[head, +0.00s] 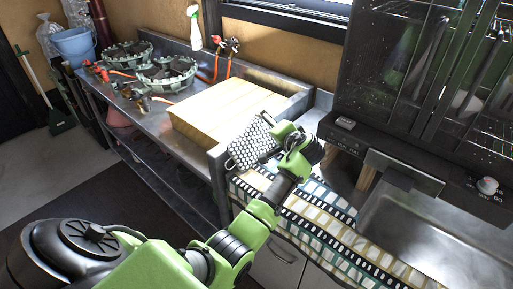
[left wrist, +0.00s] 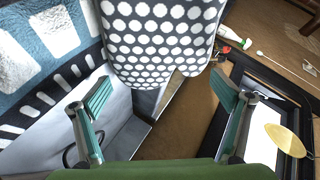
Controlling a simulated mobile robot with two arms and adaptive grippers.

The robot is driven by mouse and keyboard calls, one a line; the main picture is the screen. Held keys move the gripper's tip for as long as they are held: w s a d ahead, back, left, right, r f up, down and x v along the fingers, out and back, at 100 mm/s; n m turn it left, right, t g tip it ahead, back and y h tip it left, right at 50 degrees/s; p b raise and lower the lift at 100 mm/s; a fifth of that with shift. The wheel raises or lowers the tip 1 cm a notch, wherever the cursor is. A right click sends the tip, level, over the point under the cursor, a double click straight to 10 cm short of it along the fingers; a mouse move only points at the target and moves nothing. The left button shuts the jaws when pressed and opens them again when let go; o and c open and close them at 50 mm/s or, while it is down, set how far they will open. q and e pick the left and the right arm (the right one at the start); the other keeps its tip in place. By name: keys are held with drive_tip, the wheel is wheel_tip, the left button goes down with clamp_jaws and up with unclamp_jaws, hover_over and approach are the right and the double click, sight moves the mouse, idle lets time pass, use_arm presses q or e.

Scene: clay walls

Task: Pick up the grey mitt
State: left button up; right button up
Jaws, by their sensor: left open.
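The grey mitt (head: 250,146), dark grey with white dots, is in the head view by the steel bench's near right corner, just left of my left gripper (head: 278,134). In the left wrist view the mitt (left wrist: 158,42) fills the top middle, just ahead of my left gripper (left wrist: 162,82). The two green-padded fingers are spread wide with nothing between them. I cannot tell whether a fingertip touches the mitt. My forearm hides part of the area below the gripper in the head view. My right gripper is not in view.
A patterned cloth (head: 330,222) lies on the counter below my arm. A steel sink (head: 425,240) is at the right, under a dark glass-fronted cabinet (head: 415,70). A wooden board (head: 225,106) and gas burners (head: 166,72) stand on the steel bench (head: 200,143).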

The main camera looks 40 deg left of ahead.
sight(263, 144)
use_arm(q)
drive_tip(key=shift+b+x, duration=0.45)
drive_tip(key=shift+x, duration=0.6)
drive_tip(key=c, duration=0.8)
drive_tip(key=shift+r, duration=0.1)
drive_tip(key=shift+r, duration=0.55)
drive_tip(key=s+r, duration=0.4)
drive_tip(key=s+d+r, duration=0.1)
drive_tip(key=s+r, duration=0.3)
drive_tip(key=s, duration=0.1)
drive_tip(key=s+d+r, duration=0.1)
drive_tip(key=s+r, duration=0.2)
drive_tip(key=s, duration=0.2)
drive_tip(key=shift+r, duration=0.4)
